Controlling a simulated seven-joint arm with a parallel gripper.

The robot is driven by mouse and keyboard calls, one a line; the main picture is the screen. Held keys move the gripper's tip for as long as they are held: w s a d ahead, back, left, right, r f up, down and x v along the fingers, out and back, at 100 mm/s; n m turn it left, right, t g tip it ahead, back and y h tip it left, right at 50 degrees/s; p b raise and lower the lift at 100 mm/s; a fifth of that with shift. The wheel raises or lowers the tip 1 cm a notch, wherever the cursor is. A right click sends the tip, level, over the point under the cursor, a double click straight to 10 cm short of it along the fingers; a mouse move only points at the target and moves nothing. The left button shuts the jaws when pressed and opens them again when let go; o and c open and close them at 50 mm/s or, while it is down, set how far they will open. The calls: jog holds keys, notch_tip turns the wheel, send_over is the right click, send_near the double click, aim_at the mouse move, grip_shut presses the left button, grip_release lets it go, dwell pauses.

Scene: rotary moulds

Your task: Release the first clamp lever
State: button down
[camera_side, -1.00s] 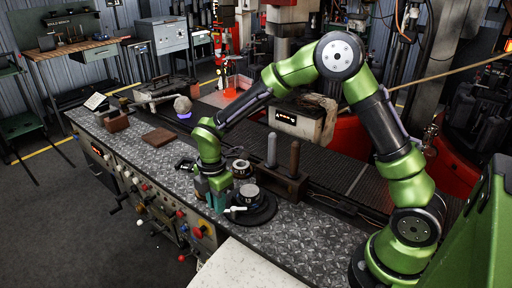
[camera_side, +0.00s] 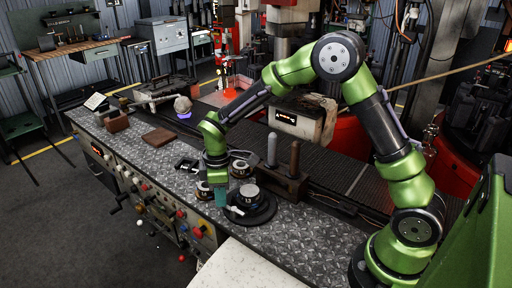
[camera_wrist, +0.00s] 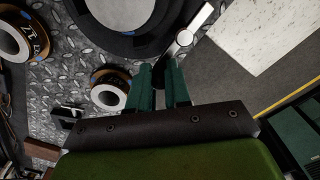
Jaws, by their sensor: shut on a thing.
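The clamp lever (camera_side: 236,211) is a small pale handle at the front left rim of a round black base (camera_side: 268,214) in the side view. In the wrist view the lever (camera_wrist: 185,38) is a silver arm with a pivot, running down to a dark end between my fingers. A numbered round mould (camera_side: 249,196) sits on the base. My gripper (camera_side: 221,198) has teal fingers, pointing down at the left of the base. In the wrist view my gripper (camera_wrist: 171,72) is shut on the lever's dark end; the exact contact is partly hidden by the fingers.
Another ring-shaped mould (camera_side: 240,169) stands behind, and a smaller one (camera_side: 203,190) stands left of my gripper. A wooden block with two upright pegs (camera_side: 283,186) is at the right. A brown plate (camera_side: 160,137) lies farther left. The front edge of the metal bench is close.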

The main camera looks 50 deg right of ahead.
dwell(0.5)
jog(key=c, duration=1.1)
grip_release()
jog(key=shift+r, duration=0.1)
notch_tip(320, 180, up, 17)
jog(key=shift+f, duration=0.15)
